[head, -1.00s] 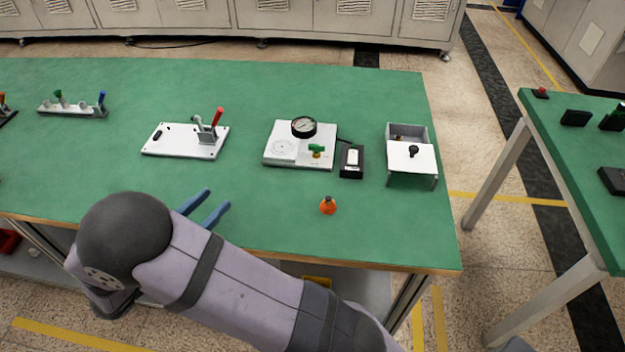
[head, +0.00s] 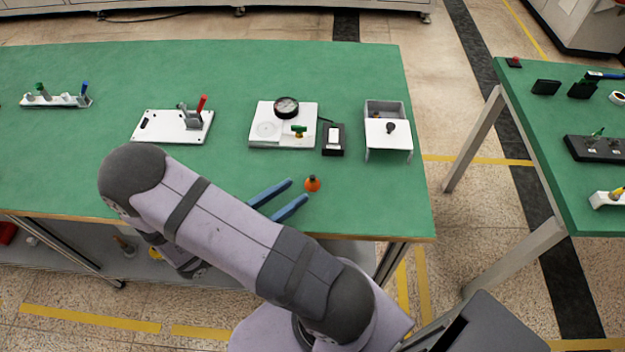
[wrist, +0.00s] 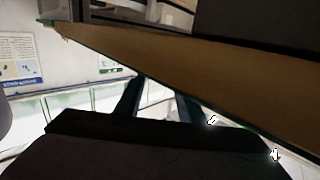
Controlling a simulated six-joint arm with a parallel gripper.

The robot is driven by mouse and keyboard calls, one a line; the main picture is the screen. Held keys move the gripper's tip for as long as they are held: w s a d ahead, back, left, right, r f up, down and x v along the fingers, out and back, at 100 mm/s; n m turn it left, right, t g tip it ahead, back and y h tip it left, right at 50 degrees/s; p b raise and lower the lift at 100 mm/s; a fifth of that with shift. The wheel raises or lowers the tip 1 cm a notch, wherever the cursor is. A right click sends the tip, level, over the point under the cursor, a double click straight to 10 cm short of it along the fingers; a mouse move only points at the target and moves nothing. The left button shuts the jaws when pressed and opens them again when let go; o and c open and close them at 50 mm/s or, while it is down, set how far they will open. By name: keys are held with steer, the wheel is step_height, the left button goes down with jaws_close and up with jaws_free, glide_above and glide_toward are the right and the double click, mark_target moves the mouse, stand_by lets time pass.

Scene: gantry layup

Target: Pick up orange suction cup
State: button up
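The orange suction cup (head: 312,186) has a dark top and stands upright on the green table (head: 360,205), near its front edge. In the head view, the two blue fingers of my gripper (head: 298,190) are spread apart, with their tips just left of the cup. Nothing shows between the fingers, and I cannot tell whether a tip touches the cup. In the wrist view, my gripper (wrist: 160,82) shows as two dark fingers set apart in front of a brown board-like edge. The cup is not visible there.
Behind the cup are a white gauge panel (head: 268,141), a black switch box (head: 333,148) and a white-topped box (head: 388,136). A white plate with a red lever (head: 160,127) is farther left. A second green table (head: 540,130) stands right, across a gap.

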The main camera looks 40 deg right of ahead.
mark_target(310, 179)
steer(key=shift+w+d+f+p, duration=0.1)
steer(key=shift+d+p, duration=0.3)
steer(key=shift+d, duration=0.9)
steer(key=shift+w+d+f+p, duration=0.1)
steer(key=shift+d+p, duration=0.3)
steer(key=shift+d, duration=0.85)
jaws_close()
